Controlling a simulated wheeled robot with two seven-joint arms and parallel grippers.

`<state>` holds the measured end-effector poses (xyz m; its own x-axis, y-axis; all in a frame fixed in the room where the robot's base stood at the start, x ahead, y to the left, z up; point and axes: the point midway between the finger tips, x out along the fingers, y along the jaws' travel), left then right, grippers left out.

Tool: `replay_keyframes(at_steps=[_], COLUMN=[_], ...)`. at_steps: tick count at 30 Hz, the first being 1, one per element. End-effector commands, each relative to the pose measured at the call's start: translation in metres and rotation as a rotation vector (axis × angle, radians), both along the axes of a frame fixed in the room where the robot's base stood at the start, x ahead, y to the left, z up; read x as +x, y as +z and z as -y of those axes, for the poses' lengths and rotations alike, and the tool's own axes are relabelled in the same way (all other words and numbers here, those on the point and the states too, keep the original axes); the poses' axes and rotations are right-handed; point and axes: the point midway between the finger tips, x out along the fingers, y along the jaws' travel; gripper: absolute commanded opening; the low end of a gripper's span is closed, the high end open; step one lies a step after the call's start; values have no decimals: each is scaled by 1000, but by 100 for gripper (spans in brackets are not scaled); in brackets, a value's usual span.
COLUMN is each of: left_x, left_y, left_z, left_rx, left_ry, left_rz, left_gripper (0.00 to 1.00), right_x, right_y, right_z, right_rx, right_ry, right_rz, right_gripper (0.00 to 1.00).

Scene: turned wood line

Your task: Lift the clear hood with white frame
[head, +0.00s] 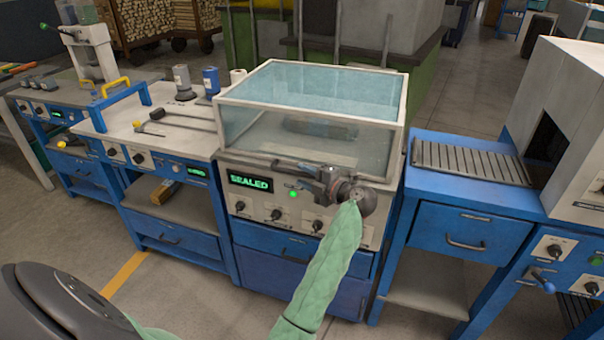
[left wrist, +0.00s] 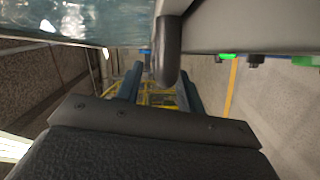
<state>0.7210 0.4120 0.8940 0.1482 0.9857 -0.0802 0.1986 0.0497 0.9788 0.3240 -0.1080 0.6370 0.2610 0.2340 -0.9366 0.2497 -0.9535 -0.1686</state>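The clear hood with white frame (head: 312,88) is down on the light-coloured machine (head: 370,230), whose display reads SEALED. Its clear panel and frame edge also show in the left wrist view (left wrist: 80,20). A dark rounded handle (left wrist: 169,50) is at its front edge. My left gripper (head: 312,180) is at the front of the hood, low along its front rim. My right gripper is out of view.
A dark bluish object (head: 318,127) lies under the hood. A roller conveyor (head: 470,162) and a white box machine (head: 575,125) stand at the right. A workbench (head: 150,125) with tools and bottles adjoins at the left. The floor in front is open.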

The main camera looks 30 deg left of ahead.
Motion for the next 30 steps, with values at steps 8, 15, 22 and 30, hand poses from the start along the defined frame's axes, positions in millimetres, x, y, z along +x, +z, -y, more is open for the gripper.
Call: replay_keyframes(at_steps=[8, 15, 22, 30], left_x=[2, 2, 2, 2], left_y=[-1, -1, -1, 2], left_z=[-13, -13, -13, -12], left_rx=[0, 0, 0, -1], left_ry=[0, 0, 0, 0], left_rz=[0, 0, 0, -4], left_gripper=[38, 30, 0, 0], right_x=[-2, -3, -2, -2], right_y=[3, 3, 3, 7], right_z=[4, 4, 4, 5], right_rx=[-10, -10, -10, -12], right_ry=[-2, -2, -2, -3], right_rz=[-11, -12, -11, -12], right_gripper=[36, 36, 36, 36])
